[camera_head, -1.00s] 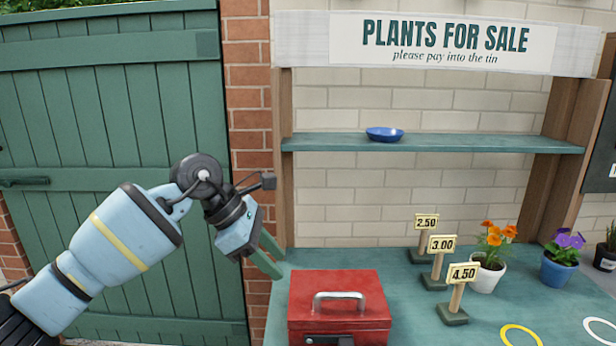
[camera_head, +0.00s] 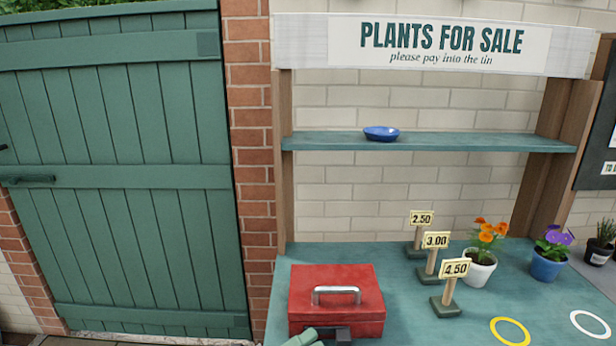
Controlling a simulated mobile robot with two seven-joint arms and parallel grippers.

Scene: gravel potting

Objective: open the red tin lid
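The red tin (camera_head: 312,297) stands on the green counter at the left. Its lid (camera_head: 358,276) is shut, with a silver handle (camera_head: 337,290) on top. A dark latch shows low on its front face. Pale green gripper fingers (camera_head: 308,338) show at the bottom edge, just in front of the tin's lower left front. Only their tips are in view, so I cannot tell which gripper they belong to, how far apart they are, or whether they touch the tin.
Price signs reading 2.50, 3.00 and 4.50 (camera_head: 455,268) stand right of the tin. An orange-flowered pot (camera_head: 480,273) and a blue pot (camera_head: 547,265) stand further right. A blue dish (camera_head: 381,133) sits on the shelf (camera_head: 470,143). A yellow ring (camera_head: 510,332) marks the front counter.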

